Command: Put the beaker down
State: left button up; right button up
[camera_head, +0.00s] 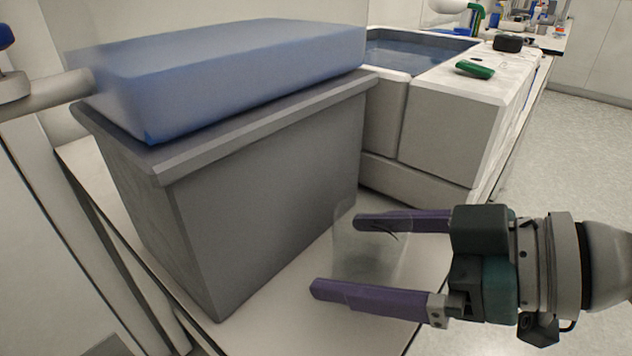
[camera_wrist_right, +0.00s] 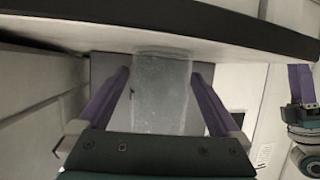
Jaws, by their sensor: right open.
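The clear glass beaker (camera_head: 368,258) is upright on the white bench top (camera_head: 285,312), in front of the grey box. My right gripper (camera_head: 335,256) reaches in from the right with its purple fingers open, one on each side of the beaker. In the right wrist view the beaker (camera_wrist_right: 160,95) sits between the two fingers, with a gap on each side, and one end meets the white surface. Part of another purple-fingered gripper, my left one (camera_wrist_right: 301,82), shows at the right edge of that view; its jaw opening cannot be made out.
A large grey box (camera_head: 270,190) with a translucent blue lid (camera_head: 240,70) stands close to the left of the beaker. Behind is a white unit with a basin (camera_head: 415,55); a green item (camera_head: 475,69) and a black item (camera_head: 508,43) lie on it. The bench's front edge is near.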

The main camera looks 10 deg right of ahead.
jog(key=shift+r, duration=0.15)
jog(key=v, duration=1.1)
jog(key=s+a+f+m+g+h, duration=0.2)
jog(key=s+a+f+g+h, duration=0.2)
jog(key=s+f, duration=0.35)
jog(key=d+m+h, duration=0.1)
jog(key=m+h, duration=0.1)
jog(key=s+d+m+h, duration=0.1)
jog(key=d+m+h, duration=0.1)
jog(key=s+d+f+m+g+h, duration=0.1)
jog(key=h, duration=0.1)
jog(key=shift+s+d+m, duration=0.1)
jog(key=shift+d+m, duration=0.15)
jog(key=shift+m, duration=0.15)
